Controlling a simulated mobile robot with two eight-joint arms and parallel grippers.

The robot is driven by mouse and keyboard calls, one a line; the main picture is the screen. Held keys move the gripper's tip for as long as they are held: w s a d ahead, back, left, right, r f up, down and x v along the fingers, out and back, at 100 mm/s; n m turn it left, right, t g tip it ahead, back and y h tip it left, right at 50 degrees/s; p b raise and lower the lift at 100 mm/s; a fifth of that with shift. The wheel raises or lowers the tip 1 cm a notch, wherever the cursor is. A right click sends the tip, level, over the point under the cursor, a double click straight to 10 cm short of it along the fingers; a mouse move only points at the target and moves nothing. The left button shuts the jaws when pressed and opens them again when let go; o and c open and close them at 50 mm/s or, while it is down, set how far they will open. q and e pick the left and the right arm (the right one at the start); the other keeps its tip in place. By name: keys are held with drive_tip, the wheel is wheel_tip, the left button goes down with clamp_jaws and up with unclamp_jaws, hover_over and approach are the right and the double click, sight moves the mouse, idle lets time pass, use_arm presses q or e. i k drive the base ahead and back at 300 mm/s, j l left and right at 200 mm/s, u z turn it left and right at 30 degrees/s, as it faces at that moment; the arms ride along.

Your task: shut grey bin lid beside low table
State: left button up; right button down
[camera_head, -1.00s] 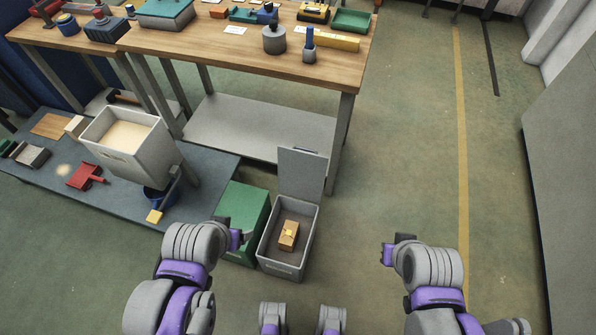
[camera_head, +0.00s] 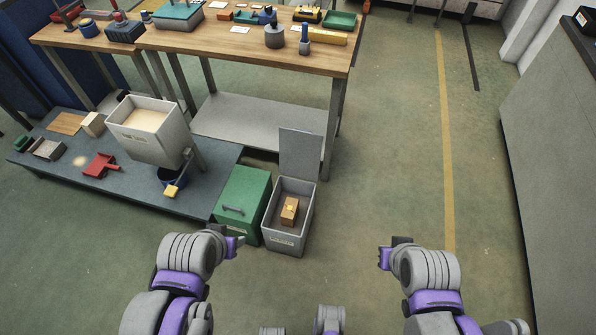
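The grey bin (camera_head: 286,240) stands on the floor at the right end of the low table (camera_head: 120,180). Its lid (camera_head: 300,155) is open and stands upright at the bin's back edge. A brown block with a small yellow piece on it (camera_head: 289,210) lies inside. My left gripper (camera_head: 239,242) is in front of the green box, left of the bin and apart from the lid. My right gripper (camera_head: 384,254) is over bare floor right of the bin. Neither gripper shows anything held; their fingers are too small to judge.
A green box with a handle (camera_head: 242,205) stands close against the bin's left side. A wooden workbench (camera_head: 215,50) with a lower shelf is behind the lid. A grey hopper (camera_head: 150,135) is over the low table. Floor (camera_head: 390,170) to the right is clear.

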sight(300, 150)
drive_tip(key=k+u, duration=0.3)
drive_tip(key=u, duration=0.15)
drive_tip(key=k+j+u, duration=0.15)
drive_tip(key=u, duration=0.35)
drive_tip(key=k+u, duration=0.1)
drive_tip(key=u, duration=1.65)
drive_tip(key=l+u, duration=0.3)
drive_tip(key=u, duration=0.15)
drive_tip(key=k+l+u, duration=0.2)
drive_tip(key=u, duration=0.3)
drive_tip(key=k+l, duration=0.35)
drive_tip(key=l, duration=0.2)
drive_tip(key=k+l, duration=0.3)
drive_tip(key=l, duration=0.25)
drive_tip(key=k+l, duration=0.35)
drive_tip(key=l, duration=0.2)
drive_tip(key=k+l, duration=0.35)
drive_tip(key=l, duration=0.2)
drive_tip(key=k+l, duration=0.35)
drive_tip(key=l, duration=0.2)
drive_tip(key=k+l, duration=0.3)
drive_tip(key=l, duration=0.25)
drive_tip(key=k+l, duration=0.35)
drive_tip(key=l, duration=0.2)
drive_tip(key=k+l, duration=0.35)
drive_tip(key=l, duration=0.2)
